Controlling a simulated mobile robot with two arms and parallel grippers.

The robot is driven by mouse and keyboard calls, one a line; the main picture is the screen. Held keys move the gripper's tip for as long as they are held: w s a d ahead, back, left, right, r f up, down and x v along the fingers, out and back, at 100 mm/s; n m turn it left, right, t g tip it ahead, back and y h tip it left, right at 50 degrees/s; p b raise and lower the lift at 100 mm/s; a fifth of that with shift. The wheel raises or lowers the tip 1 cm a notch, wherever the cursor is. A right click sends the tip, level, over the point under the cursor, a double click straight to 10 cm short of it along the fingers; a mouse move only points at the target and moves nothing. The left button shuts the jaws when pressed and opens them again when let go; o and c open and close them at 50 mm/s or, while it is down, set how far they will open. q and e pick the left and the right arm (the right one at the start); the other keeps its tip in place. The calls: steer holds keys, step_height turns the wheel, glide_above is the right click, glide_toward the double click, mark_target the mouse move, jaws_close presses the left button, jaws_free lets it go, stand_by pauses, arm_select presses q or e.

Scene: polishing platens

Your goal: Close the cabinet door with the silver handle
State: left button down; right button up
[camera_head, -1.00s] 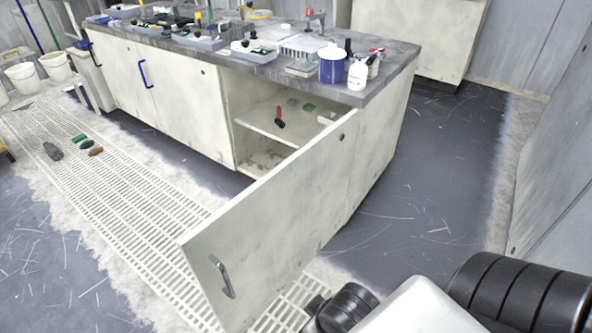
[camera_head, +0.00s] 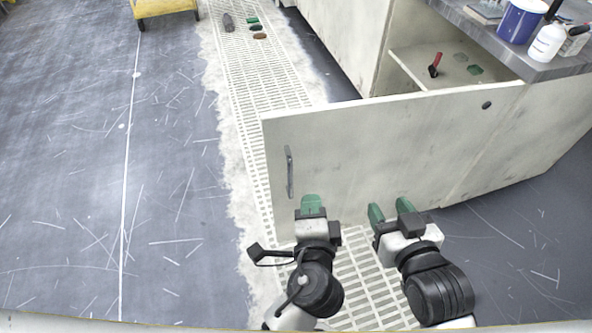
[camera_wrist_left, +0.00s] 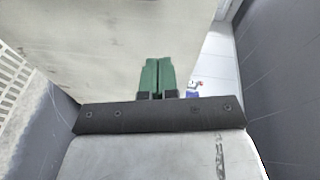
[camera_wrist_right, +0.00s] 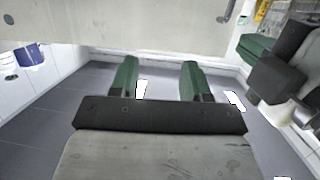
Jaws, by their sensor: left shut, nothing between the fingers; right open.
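The cabinet door (camera_head: 380,145) is a pale, worn panel standing wide open across the head view. Its silver handle (camera_head: 290,172) is near the door's left edge. My left gripper (camera_head: 312,204) is shut and empty, in front of the door just below and right of the handle; I cannot tell whether it touches the panel. The door also fills much of the left wrist view (camera_wrist_left: 120,45). My right gripper (camera_head: 391,210) is open and empty, in front of the door's lower middle. In the right wrist view the door (camera_wrist_right: 130,22) lies beyond its fingers (camera_wrist_right: 161,78), with the handle (camera_wrist_right: 228,10) at the upper right.
The open cabinet (camera_head: 428,68) has a shelf with a red-handled tool (camera_head: 435,65). Bottles and a blue pot (camera_head: 521,20) stand on the grey countertop (camera_head: 490,45). Small items lie on the floor grating (camera_head: 262,75). The floor at left is clear.

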arm_select(q)
steer(key=w+a+f+b, duration=0.1)
steer(key=w+a+f, duration=0.1)
steer(key=w, duration=0.8)
steer(key=shift+a+b, duration=0.4)
steer(key=shift+a, duration=0.15)
arm_select(e)
step_height(320, 180, up, 6)
steer(key=a+t+y, duration=0.1)
steer(key=t, duration=0.4)
steer(key=shift+w+a+y, duration=0.15)
steer(key=shift+w+y, duration=0.25)
steer(key=shift+w, duration=0.05)
